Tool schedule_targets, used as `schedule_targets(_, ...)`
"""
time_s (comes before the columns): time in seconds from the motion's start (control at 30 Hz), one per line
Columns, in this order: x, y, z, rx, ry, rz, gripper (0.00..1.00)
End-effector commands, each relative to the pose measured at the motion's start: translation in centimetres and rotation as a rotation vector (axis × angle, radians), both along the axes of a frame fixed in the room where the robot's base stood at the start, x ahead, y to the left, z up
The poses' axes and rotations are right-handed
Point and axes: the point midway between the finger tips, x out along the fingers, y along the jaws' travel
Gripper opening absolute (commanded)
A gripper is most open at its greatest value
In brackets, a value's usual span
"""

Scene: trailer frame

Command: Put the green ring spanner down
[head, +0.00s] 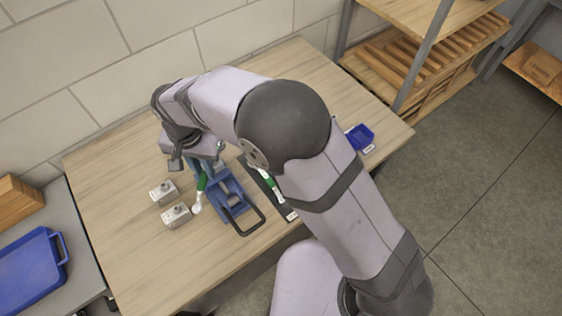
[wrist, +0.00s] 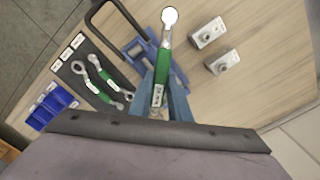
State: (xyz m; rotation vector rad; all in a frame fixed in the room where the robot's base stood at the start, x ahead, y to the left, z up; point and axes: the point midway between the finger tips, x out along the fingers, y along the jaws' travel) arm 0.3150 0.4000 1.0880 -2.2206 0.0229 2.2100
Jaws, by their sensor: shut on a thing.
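A spanner with a green handle (wrist: 163,66) is held in my gripper (wrist: 160,88). My gripper's blue fingers are shut on the handle in the wrist view. The spanner's pale round end (wrist: 169,16) points away from the gripper, toward the top of the picture. In the head view the green handle (head: 201,183) shows under my wrist, with its pale end (head: 196,208) between the blue fixture (head: 230,190) and the grey boxes. I cannot tell whether the spanner touches anything below. My arm covers part of the bench in the head view.
A dark mat (wrist: 88,50) with white labels holds two more green-handled spanners (wrist: 92,85) (wrist: 108,79). A black loop (wrist: 93,13) extends from the fixture. Two grey boxes (head: 163,192) (head: 176,215) stand beside it. A blue bin (head: 360,136) sits at the bench's right end.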

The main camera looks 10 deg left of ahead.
Motion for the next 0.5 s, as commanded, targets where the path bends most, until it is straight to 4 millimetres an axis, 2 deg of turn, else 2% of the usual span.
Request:
schedule_targets(0.03,1.4,-0.7,-1.0,0.002,-0.002,-0.032,0.0)
schedule_targets(0.17,5.4,-3.3,-2.4,0.004,-0.003,-0.132,0.0)
schedule_targets(0.33,11.4,-8.4,-4.0,0.004,-0.004,-0.295,0.0)
schedule_targets(0.5,15.6,-13.8,-4.9,0.004,-0.004,-0.437,0.0)
